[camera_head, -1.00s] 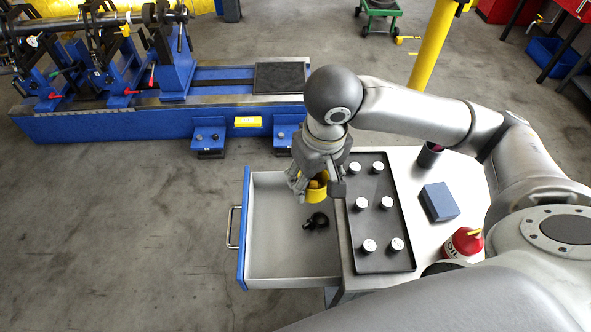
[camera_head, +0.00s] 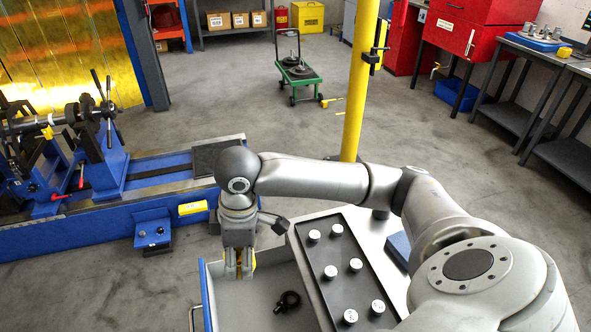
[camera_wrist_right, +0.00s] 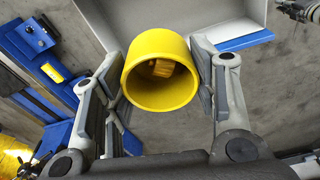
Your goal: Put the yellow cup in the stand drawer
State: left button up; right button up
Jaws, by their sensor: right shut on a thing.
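My right gripper (camera_head: 238,268) points down over the far left part of the open drawer in the head view. It is shut on the yellow cup (camera_head: 252,261), which is mostly hidden behind the fingers there. In the right wrist view the cup (camera_wrist_right: 143,94) sits between the two fingers, its mouth facing the camera, with a yellow-orange thing (camera_wrist_right: 155,68) inside. The stand drawer (camera_head: 240,311) is pulled out, grey inside with a blue front. A small black part (camera_head: 288,301) lies in it. My left gripper is not in view.
Beside the drawer, a black tray (camera_head: 337,287) on the stand top holds several white-topped cylinders. A blue box (camera_head: 398,248) is partly behind my arm. The blue balancing machine (camera_head: 100,224) stands at the left. A yellow post (camera_head: 356,90) rises beyond the stand.

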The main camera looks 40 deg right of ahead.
jog(key=f+n, duration=0.1)
jog(key=w+f+n+b, duration=0.1)
jog(key=n, duration=0.1)
jog(key=w+f+n, duration=0.1)
jog(key=shift+d+f+n+g, duration=0.15)
jog(key=shift+d+n+g, duration=0.15)
jog(key=shift+d+n, duration=0.1)
notch_tip(320, 180, down, 2)
jog(key=w+f+n+b, duration=0.1)
jog(key=n+b, duration=0.1)
jog(key=n, duration=0.2)
jog(key=n+g+b, duration=0.1)
jog(key=n+b, duration=0.1)
jog(key=n, duration=0.7)
send_over(251, 289)
notch_tip(251, 289, down, 6)
notch_tip(251, 289, down, 10)
jog(key=shift+w+d+r, duration=0.1)
jog(key=shift+w+r, duration=0.05)
jog(key=shift+r, duration=0.05)
jog(key=shift+f, duration=0.1)
jog(key=o, duration=1)
notch_tip(251, 289, up, 12)
jog(key=w, duration=0.1)
jog(key=shift+d, duration=0.4)
